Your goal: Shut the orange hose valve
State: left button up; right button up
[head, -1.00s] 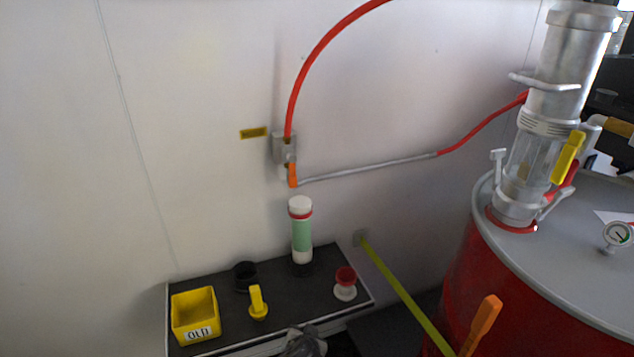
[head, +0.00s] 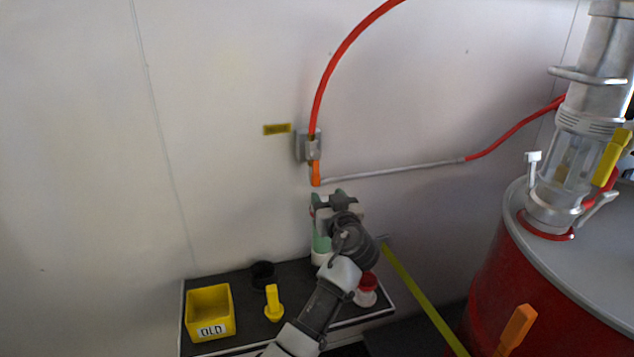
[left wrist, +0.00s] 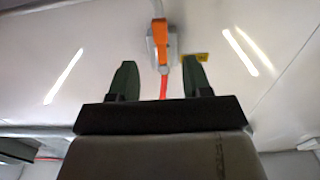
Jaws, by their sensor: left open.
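The orange valve handle (head: 316,173) hangs straight down from a grey wall fitting (head: 307,146), with a red-orange hose (head: 340,55) rising from the fitting. My left gripper (head: 328,197) is just below the handle in the head view, fingers pointing up, open and empty. In the left wrist view the orange handle (left wrist: 164,40) lies ahead, roughly centred beyond the gap between the two dark green fingers (left wrist: 160,80) and apart from them. My right gripper is not in view.
A grey pipe (head: 390,170) runs right from the valve. Below is a dark shelf (head: 245,305) with a yellow bin (head: 209,312), a yellow-handled item (head: 273,302) and a green-white cylinder (head: 321,250), partly hidden by my arm. A red drum (head: 500,275) stands right; a second orange handle (head: 516,328) is low in front.

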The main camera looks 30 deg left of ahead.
aim_at(316, 181)
pick_arm(q)
jog(key=x, duration=1)
jog(key=shift+p, duration=0.35)
jog(key=shift+f, duration=0.1)
grip_shut()
